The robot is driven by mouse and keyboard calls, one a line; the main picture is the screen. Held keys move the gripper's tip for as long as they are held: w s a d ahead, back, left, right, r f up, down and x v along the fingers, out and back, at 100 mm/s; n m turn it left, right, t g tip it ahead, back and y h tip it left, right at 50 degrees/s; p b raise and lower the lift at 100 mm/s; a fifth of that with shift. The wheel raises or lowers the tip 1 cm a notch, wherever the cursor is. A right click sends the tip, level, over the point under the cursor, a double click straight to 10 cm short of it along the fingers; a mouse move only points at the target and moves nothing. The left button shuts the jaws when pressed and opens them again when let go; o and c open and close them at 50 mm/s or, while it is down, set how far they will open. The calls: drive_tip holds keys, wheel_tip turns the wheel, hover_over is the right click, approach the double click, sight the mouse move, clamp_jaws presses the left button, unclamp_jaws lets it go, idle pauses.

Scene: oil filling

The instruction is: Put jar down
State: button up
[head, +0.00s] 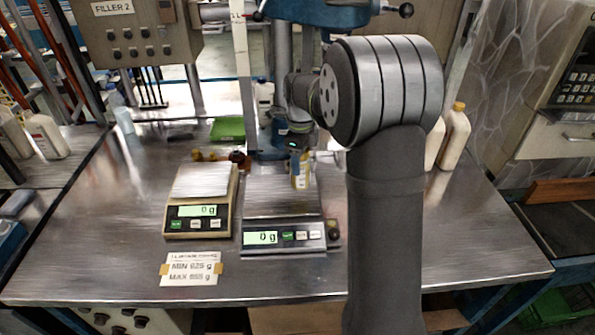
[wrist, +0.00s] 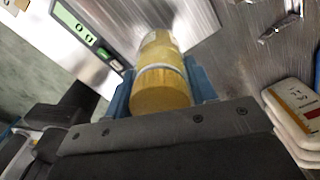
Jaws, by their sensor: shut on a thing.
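The jar, with yellow contents, shows in the wrist view (wrist: 160,90) between the two blue fingers of my gripper (wrist: 160,92). My gripper is shut on it. In the head view the jar (head: 301,178) hangs below my gripper (head: 299,160), over the right scale (head: 284,236). Its display reads 0 g, so the jar appears to be held above the plate; the gap is too small to tell. My arm hides part of the area to the right.
A second scale (head: 201,200), reading 0 g, stands to the left. A paper label (head: 190,270) lies in front of it. A green tray (head: 228,129) and small caps (head: 205,156) are behind. Bottles (head: 455,138) stand at the right. The table's front right is clear.

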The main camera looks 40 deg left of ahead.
drive_tip(key=shift+s+a+f, duration=0.15)
drive_tip(key=shift+a+f, duration=0.2)
drive_tip(key=shift+f, duration=1.85)
drive_tip(key=o, duration=1.4)
drive_tip(key=shift+f, duration=0.15)
drive_tip(key=shift+c, duration=0.2)
wheel_tip(320, 180, up, 12)
drive_tip(key=shift+r, duration=0.2)
wheel_tip(320, 180, down, 13)
drive_tip(key=shift+d+r, duration=0.1)
drive_tip(key=shift+r, duration=2.1)
